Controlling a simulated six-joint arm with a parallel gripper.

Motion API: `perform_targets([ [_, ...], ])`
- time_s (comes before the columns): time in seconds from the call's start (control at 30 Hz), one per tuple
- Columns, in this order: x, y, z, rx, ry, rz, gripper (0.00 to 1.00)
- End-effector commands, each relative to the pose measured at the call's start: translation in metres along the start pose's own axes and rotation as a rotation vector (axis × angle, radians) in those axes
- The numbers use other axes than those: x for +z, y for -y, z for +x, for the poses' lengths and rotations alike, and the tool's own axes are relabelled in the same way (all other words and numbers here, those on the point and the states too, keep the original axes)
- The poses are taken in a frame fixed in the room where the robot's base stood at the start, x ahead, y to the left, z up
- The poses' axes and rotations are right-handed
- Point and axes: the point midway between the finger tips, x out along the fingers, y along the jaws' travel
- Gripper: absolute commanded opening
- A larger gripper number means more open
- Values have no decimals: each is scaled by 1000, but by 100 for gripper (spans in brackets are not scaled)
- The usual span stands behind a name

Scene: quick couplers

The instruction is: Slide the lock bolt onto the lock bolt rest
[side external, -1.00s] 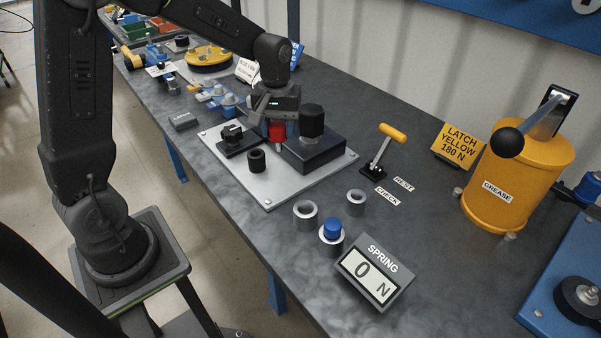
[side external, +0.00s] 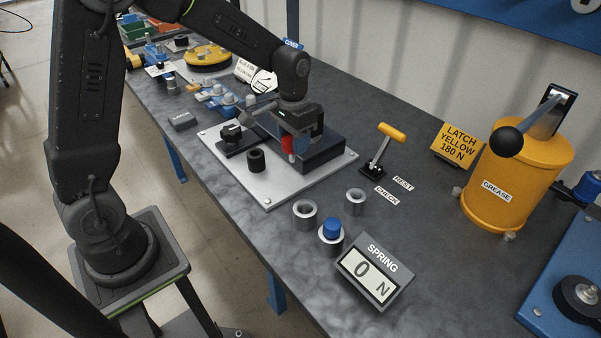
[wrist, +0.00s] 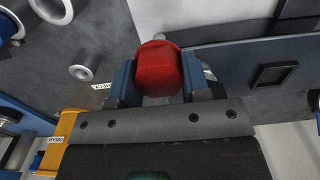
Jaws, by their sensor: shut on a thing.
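My gripper (side external: 290,146) is shut on a red knob (wrist: 160,68), held between its two blue fingers in the wrist view. The red knob also shows in the side view (side external: 287,145), with a short pale metal part below it. This looks like the lock bolt, but the name cannot be confirmed. It is over the light metal plate (side external: 270,190), close to the near side of a dark block (side external: 324,153). Contact with the block cannot be told. No part is clearly marked as the lock bolt rest; a REST label (side external: 403,184) lies on the bench.
A black ring (side external: 256,160) and a small black fixture (side external: 231,134) stand on the plate. To the right are a yellow T-handle lever (side external: 391,132), grey sockets (side external: 305,211), a blue plug (side external: 331,228) and a spring display (side external: 374,272). Bare bench lies around the labels.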

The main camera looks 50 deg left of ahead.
Motion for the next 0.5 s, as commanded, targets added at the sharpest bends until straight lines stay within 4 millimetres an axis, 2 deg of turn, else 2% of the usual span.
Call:
perform_targets([
  [0.17, -11, -16, -6, 0, -3, 59, 26],
  [0.27, -25, -43, -15, 0, -3, 154, 26],
  [0.4, -42, -90, -30, 0, -3, 311, 26],
  [0.5, -49, -119, -40, 0, -2, 405, 26],
])
